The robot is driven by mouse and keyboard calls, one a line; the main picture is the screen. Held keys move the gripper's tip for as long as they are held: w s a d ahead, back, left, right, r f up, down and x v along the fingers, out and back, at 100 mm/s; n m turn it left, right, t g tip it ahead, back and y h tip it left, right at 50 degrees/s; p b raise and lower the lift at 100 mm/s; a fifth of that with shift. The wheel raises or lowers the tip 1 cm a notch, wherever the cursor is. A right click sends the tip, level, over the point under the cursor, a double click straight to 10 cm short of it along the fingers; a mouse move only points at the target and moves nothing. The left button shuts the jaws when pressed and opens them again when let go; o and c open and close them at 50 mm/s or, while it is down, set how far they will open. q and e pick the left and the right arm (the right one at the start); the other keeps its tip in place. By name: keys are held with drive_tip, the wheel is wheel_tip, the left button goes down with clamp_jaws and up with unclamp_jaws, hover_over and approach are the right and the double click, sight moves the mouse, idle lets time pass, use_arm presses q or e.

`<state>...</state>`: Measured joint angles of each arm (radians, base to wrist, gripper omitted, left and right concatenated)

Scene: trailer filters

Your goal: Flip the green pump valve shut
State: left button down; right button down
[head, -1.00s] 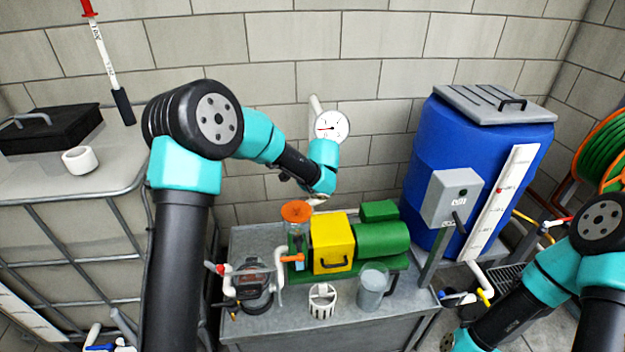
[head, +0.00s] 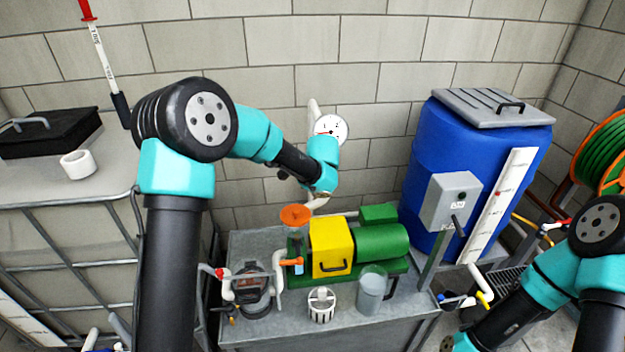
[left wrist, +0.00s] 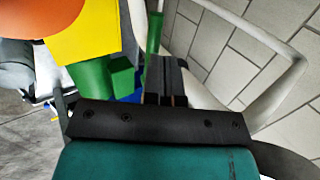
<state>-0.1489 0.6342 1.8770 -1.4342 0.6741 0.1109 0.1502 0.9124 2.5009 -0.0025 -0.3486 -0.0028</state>
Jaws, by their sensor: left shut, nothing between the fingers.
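The green pump valve appears as a green lever (left wrist: 154,33) standing by a white pipe in the left wrist view. In the head view I cannot make it out; my left arm covers that area. My left gripper (left wrist: 166,72) is shut and empty, its dark fingers just short of the lever in the picture. I cannot tell whether they touch it. The pump has a yellow housing (head: 331,247) and a green motor (head: 380,243), and my left wrist hangs above and behind it.
An orange round cap (head: 296,215) rises left of the yellow housing. A clear cup (head: 371,292) and a white strainer basket (head: 321,305) stand at the bench front. A white-faced gauge (head: 330,129) is behind my left wrist. A blue barrel (head: 440,150) stands to the right.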

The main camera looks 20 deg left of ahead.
use_arm(q)
drive_tip(key=v, duration=1.2)
drive_tip(key=shift+s+a+r, duration=0.3)
drive_tip(key=shift+s+r, duration=0.1)
